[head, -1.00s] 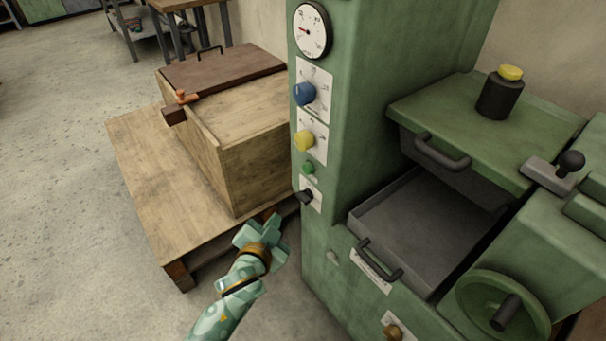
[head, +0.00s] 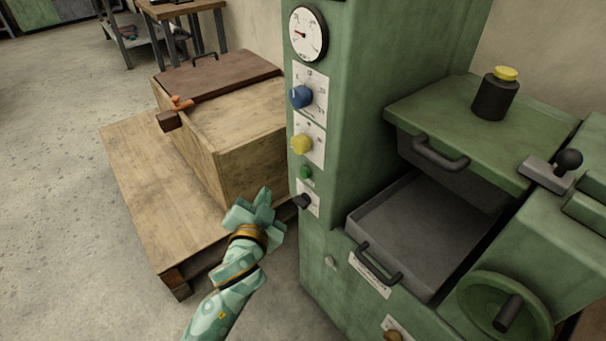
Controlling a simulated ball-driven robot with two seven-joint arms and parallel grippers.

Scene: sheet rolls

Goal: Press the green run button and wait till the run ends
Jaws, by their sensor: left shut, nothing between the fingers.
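The small green run button (head: 306,172) sits on the narrow front face of the green machine (head: 365,120), below a yellow knob (head: 302,145) and above a black switch (head: 302,201). My left gripper (head: 262,203) is shut and empty. It shows to the left of and a little below the button, apart from it in the picture, in front of the wooden crate's lower corner. My right gripper is not in view.
A blue knob (head: 301,97) and a round dial (head: 308,34) are higher on the same face. A wooden crate (head: 240,130) stands on a pallet (head: 150,200) at left. An open metal drawer (head: 415,230) and a handwheel (head: 497,305) are at right.

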